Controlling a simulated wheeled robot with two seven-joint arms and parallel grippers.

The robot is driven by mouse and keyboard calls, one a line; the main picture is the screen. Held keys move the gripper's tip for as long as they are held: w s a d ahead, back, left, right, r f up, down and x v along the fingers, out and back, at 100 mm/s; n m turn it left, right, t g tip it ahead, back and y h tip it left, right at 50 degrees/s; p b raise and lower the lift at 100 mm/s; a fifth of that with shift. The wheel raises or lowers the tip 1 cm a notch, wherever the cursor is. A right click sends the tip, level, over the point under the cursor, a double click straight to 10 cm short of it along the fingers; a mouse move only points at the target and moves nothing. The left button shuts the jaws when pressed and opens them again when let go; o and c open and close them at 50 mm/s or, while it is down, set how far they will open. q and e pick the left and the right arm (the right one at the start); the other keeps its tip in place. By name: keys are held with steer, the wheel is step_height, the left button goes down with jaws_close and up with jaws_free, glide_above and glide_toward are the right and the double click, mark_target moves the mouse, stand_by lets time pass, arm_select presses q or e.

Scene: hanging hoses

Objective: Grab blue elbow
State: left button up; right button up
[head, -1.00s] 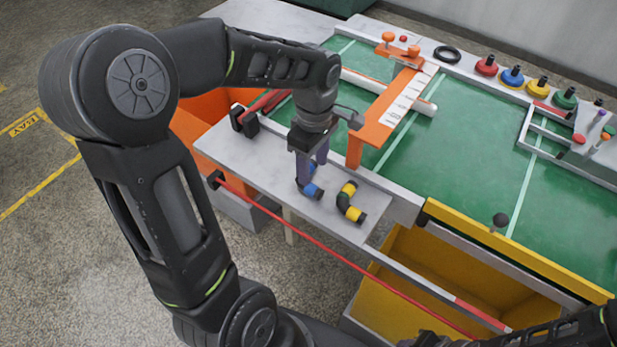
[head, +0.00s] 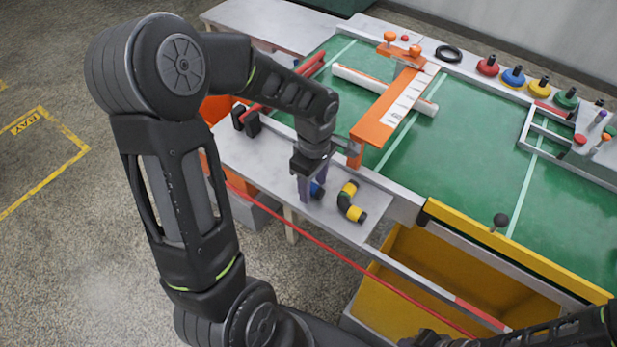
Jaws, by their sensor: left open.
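The blue elbow (head: 317,190) lies on the light grey side shelf at the left end of the green table. Most of it is hidden behind my left gripper's fingers. My left gripper (head: 305,196) points down at it from above, its purple-grey fingers open around or right beside the elbow; I cannot tell which. A yellow and black elbow (head: 351,202) lies just to the right on the same shelf. Part of my right arm shows at the bottom right, but its gripper cannot be made out.
The grey shelf (head: 262,163) has black blocks (head: 246,121) at its back left. An orange gantry with a white ruler (head: 402,100) stands behind the gripper. A red rod (head: 330,252) runs along the front, and a yellow bin (head: 400,285) is below right.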

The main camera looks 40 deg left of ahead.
arm_select(q)
steer(key=shift+c, duration=0.2)
stand_by(0.4)
jaws_close()
stand_by(0.3)
